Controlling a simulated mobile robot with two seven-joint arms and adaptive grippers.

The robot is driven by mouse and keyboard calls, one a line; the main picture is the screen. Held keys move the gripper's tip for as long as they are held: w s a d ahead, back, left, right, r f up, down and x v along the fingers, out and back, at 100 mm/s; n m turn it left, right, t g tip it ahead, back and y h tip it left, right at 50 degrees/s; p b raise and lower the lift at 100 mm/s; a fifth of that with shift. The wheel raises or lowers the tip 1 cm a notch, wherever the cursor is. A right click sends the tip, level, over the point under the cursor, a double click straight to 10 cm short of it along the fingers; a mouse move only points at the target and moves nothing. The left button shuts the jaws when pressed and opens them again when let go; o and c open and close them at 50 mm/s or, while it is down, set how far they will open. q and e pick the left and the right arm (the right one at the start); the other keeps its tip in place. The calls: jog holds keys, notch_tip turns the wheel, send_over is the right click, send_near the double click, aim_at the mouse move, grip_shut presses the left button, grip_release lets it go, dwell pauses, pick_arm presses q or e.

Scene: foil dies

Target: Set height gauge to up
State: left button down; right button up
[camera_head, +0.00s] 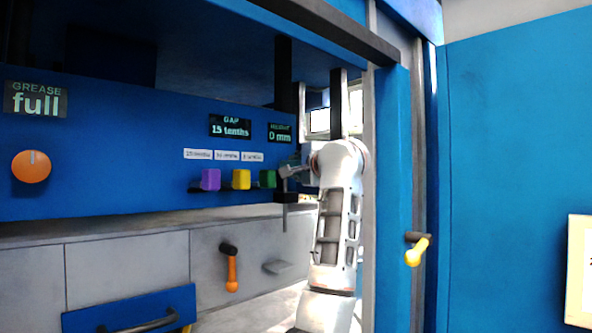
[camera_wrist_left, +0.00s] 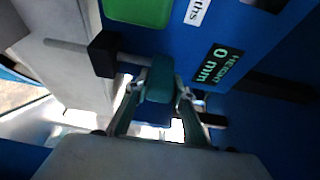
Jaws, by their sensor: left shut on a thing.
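The height gauge's display (camera_head: 280,132) reads "HEIGHT 0 mm" on the blue panel. The display also shows in the left wrist view (camera_wrist_left: 216,65), with the same reading. My left gripper (camera_head: 287,171) is at the panel just below the display and right of the green block. In the left wrist view, a dark teal block (camera_wrist_left: 159,79) sits between its fingers, and the gripper is shut on it. It appears to be the gauge's handle. In the head view the gripper mostly hides this block. My right gripper is not in view.
Purple (camera_head: 210,179), yellow (camera_head: 241,179) and green (camera_head: 267,178) blocks stand in a row left of the gripper, the green one close. An orange knob (camera_head: 31,166) is at far left. A blue post (camera_head: 391,190) stands right of my arm.

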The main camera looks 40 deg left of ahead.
pick_arm(q)
jog(key=c, duration=1.9)
grip_release()
jog(key=shift+s+r, duration=0.1)
jog(key=shift+r, duration=0.3)
jog(key=shift+o, duration=1)
jog(key=shift+f, duration=0.15)
jog(key=v, duration=1.2)
